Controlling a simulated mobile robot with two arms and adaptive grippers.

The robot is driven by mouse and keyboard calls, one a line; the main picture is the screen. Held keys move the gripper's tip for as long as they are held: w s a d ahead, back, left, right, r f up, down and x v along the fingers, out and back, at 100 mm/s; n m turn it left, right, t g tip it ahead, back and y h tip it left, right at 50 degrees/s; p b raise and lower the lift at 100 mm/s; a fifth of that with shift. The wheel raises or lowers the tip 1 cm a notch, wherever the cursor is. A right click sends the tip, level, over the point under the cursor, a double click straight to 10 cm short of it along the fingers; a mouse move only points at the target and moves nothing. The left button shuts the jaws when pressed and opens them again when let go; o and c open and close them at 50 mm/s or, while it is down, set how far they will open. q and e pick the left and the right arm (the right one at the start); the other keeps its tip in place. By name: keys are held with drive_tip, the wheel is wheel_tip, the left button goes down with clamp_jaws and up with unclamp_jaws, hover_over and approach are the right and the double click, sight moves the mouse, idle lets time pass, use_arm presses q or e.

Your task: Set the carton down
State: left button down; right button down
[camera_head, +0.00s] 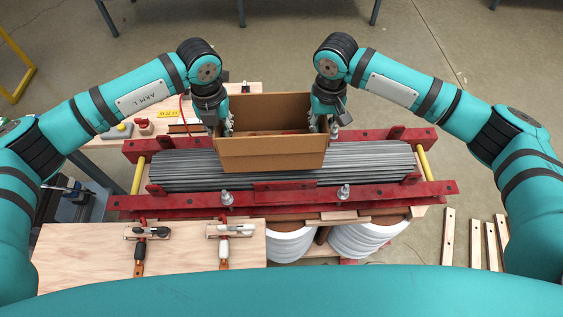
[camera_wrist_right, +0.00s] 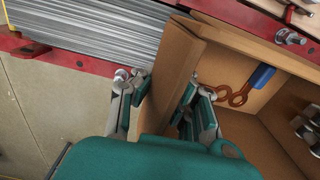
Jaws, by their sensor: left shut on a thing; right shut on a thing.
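An open brown cardboard carton (camera_head: 270,158) is over the middle of the grey laminated core stack (camera_head: 375,165). It looks level; I cannot tell whether its base touches the stack. My left gripper (camera_head: 222,129) is shut on the carton's left wall. My right gripper (camera_head: 330,127) is shut on its right wall. In the right wrist view the fingers of the right gripper (camera_wrist_right: 158,98) straddle the carton wall (camera_wrist_right: 178,62), one inside and one outside. Inside lie a blue-handled tool (camera_wrist_right: 262,76) with orange-brown rings and some metal parts (camera_wrist_right: 308,135). The carton's base is hidden.
Red clamping beams (camera_head: 410,194) with bolts run along the front and back of the stack. A wooden bench (camera_head: 85,245) with toggle clamps is at front left. White coils (camera_head: 365,238) sit below. Wooden strips (camera_head: 475,244) lie on the floor at right.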

use_arm(q)
drive_tip(key=shift+r, duration=0.15)
use_arm(e)
drive_tip(key=shift+d+r, duration=0.1)
drive_tip(key=shift+r, duration=0.05)
